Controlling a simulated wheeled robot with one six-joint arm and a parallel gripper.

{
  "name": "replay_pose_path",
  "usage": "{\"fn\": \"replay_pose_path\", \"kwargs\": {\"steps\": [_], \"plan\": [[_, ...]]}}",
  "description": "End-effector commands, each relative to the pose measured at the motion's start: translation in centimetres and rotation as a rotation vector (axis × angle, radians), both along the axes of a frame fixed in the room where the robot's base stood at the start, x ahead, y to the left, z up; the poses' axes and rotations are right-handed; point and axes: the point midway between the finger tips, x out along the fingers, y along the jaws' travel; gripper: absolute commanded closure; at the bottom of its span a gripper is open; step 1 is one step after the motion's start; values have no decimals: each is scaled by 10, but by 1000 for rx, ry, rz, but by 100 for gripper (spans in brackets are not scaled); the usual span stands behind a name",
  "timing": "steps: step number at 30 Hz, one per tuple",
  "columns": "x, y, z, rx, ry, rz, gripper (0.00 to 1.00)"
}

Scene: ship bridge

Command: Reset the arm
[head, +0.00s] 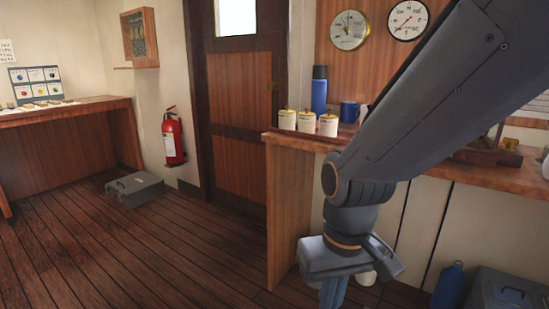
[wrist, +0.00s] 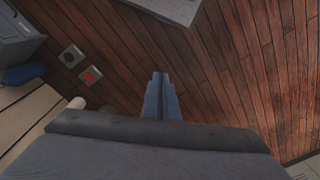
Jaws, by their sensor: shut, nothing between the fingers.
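My gripper (wrist: 160,80) shows in the wrist view pointing down over the wooden floor, with its two blue-grey fingers together and nothing between them. In the head view my arm reaches in from the upper right, bends at a joint, and hangs down in front of the counter's left end. The gripper (head: 333,292) is at the bottom edge there, its fingertips cut off by the frame.
A wooden counter (head: 290,139) holds white canisters (head: 307,122), a blue flask (head: 319,92) and a blue mug (head: 349,112). A grey case (head: 135,188) lies on the floor near a fire extinguisher (head: 173,138). A blue bottle (head: 449,285) stands low right.

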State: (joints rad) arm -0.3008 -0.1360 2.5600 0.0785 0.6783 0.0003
Motion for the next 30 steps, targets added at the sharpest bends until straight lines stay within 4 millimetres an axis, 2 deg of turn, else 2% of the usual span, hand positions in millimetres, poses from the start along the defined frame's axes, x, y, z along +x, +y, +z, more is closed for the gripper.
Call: {"fn": "replay_pose_path", "kwargs": {"steps": [1,3,12,18,24,30], "plan": [[-3,-8,18,-6,5,-22,100],[-4,-18,31,-11,7,-47,100],[-13,-61,84,-34,20,-155,100],[-20,-86,113,-45,28,-216,100],[-24,-97,124,-51,31,-245,100],[-24,-99,124,-52,32,-249,100]]}}
